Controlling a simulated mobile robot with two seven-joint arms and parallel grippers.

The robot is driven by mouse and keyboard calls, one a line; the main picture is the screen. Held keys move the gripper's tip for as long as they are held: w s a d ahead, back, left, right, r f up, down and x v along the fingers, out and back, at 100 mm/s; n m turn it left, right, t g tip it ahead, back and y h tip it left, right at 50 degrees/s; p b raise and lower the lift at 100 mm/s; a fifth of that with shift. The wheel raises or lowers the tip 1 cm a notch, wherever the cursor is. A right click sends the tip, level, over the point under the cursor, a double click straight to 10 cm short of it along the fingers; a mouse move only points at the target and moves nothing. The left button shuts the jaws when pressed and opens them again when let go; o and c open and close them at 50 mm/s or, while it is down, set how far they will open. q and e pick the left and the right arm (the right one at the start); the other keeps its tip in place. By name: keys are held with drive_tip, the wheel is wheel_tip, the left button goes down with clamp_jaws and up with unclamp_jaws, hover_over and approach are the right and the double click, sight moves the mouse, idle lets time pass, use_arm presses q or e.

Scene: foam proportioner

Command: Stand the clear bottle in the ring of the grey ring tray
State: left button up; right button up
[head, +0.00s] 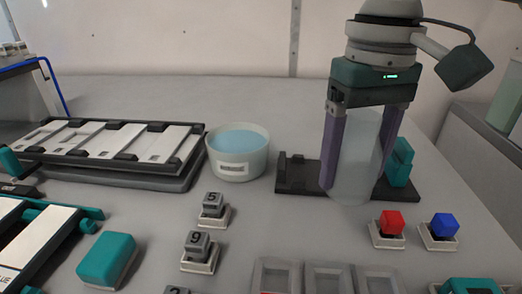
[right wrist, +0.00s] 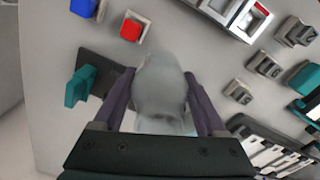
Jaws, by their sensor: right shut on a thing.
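My right gripper (head: 357,112) hangs at the upper right of the head view, shut on the clear bottle (head: 356,160). The bottle is pale, translucent and roughly upright between the two purple fingers. In the right wrist view the gripper (right wrist: 162,98) also has the bottle (right wrist: 160,82) between its fingers. Its lower end overlaps a dark flat base (head: 297,178) with a teal upright part; whether they touch I cannot tell. No ring is clearly visible, and I cannot tell whether this base is the grey ring tray. My left gripper is not in view.
A bowl of blue liquid (head: 238,160) stands left of the base. A dark rack of white plates (head: 110,145) lies farther left. A red cube (head: 391,222) and a blue cube (head: 444,226) sit at right. Numbered blocks and square trays (head: 328,273) stand in front.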

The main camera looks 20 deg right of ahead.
sight(346, 194)
drive_tip(key=shift+f+b, duration=0.4)
drive_tip(key=shift+f, duration=2.2)
drive_tip(key=o, duration=1.3)
drive_tip(key=shift+f, duration=0.1)
